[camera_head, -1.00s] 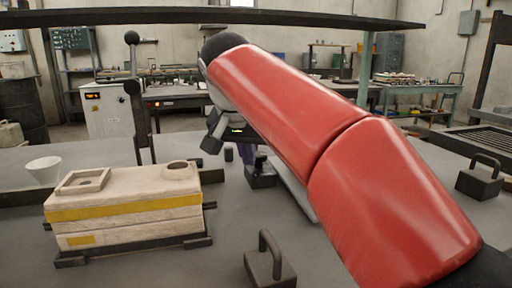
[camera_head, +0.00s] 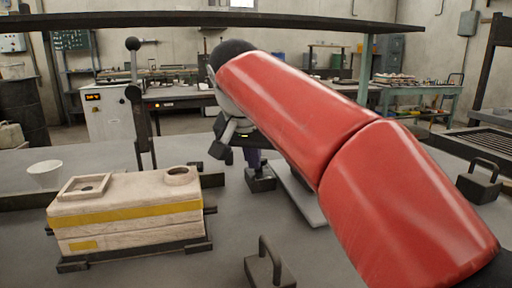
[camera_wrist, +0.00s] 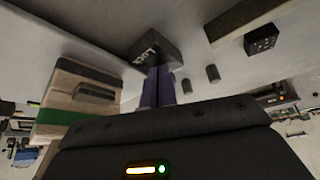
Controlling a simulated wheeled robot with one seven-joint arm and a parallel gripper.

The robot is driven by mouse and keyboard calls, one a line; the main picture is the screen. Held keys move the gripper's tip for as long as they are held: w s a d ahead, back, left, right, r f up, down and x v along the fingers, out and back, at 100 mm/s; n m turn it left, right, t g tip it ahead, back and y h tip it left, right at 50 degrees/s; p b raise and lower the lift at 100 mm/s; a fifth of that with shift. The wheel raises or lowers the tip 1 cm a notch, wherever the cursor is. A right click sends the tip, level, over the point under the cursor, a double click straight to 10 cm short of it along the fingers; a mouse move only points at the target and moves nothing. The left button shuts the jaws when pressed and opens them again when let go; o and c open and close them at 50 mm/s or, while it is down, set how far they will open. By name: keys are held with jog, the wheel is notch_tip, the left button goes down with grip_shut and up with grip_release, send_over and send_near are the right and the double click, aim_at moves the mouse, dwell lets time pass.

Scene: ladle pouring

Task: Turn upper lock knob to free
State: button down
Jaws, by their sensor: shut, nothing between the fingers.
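My gripper's purple fingers (camera_wrist: 158,82) are shut and empty, pointing at a dark block (camera_wrist: 155,48) with light lettering I cannot read. The fingertips look close to the block's face; I cannot tell if they touch. In the camera_head view my gripper (camera_head: 253,159) is partly hidden by my wrist, just above the same dark block (camera_head: 261,180) on the table. I cannot make out the upper lock knob for certain. Two small dark cylinders, one near (camera_wrist: 187,86) and one farther right (camera_wrist: 212,73), stand beside the fingers.
A pale mould box with a yellow band (camera_head: 125,212) stands at left, with an upright black lever (camera_head: 133,75) behind it. Handled dark weights stand in front (camera_head: 268,265) and at right (camera_head: 480,184). A dark beam (camera_head: 210,18) crosses above.

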jog(key=shift+d, duration=0.4)
jog(key=shift+s, duration=0.4)
jog(key=shift+r, duration=0.1)
jog(key=shift+a+r+p, duration=0.1)
jog(key=shift+r+p, duration=1.45)
jog(key=shift+r, duration=1.35)
